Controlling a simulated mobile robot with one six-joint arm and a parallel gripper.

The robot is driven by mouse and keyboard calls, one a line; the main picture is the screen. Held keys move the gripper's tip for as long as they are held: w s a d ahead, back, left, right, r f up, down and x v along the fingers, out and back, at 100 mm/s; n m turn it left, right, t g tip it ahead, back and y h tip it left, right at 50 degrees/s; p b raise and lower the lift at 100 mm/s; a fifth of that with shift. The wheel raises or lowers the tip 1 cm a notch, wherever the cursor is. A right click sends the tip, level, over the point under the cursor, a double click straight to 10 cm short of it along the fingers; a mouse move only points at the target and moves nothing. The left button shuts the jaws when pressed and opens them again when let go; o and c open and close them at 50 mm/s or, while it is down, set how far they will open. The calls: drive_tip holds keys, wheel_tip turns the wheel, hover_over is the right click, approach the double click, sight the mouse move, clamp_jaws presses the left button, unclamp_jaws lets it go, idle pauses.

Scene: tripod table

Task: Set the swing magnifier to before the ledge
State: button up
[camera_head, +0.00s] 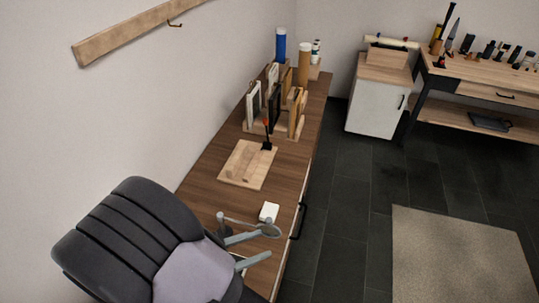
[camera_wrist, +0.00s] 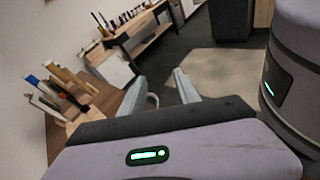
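The swing magnifier (camera_head: 271,231) is a round lens in a grey rim at the end of a thin grey arm. The arm runs left to a dark post near the wall side of the wooden desk. My gripper (camera_head: 266,244) is open, its two grey fingers pointing right. The upper finger lies close to the lens rim; I cannot tell whether they touch. In the wrist view, part of the lens rim (camera_wrist: 152,101) shows beside the left finger, within the opening of my gripper (camera_wrist: 160,82). I cannot tell which part is the ledge.
A small white block (camera_head: 269,212) lies just behind the lens. Farther back on the desk (camera_head: 212,188) are a wooden board (camera_head: 247,166), a dark red-tipped stick on a base (camera_head: 267,136), and upright racks. A black drawer handle (camera_head: 298,220) juts from the desk front.

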drive_tip(key=a+f+n+t+y, duration=0.1)
drive_tip(key=a+f+n+t, duration=0.4)
drive_tip(key=a+n+t, duration=0.15)
drive_tip(key=b+x, duration=0.2)
drive_tip(key=x, duration=1.5)
drive_tip(key=shift+d, duration=0.35)
drive_tip(key=shift+f, duration=0.15)
clamp_jaws()
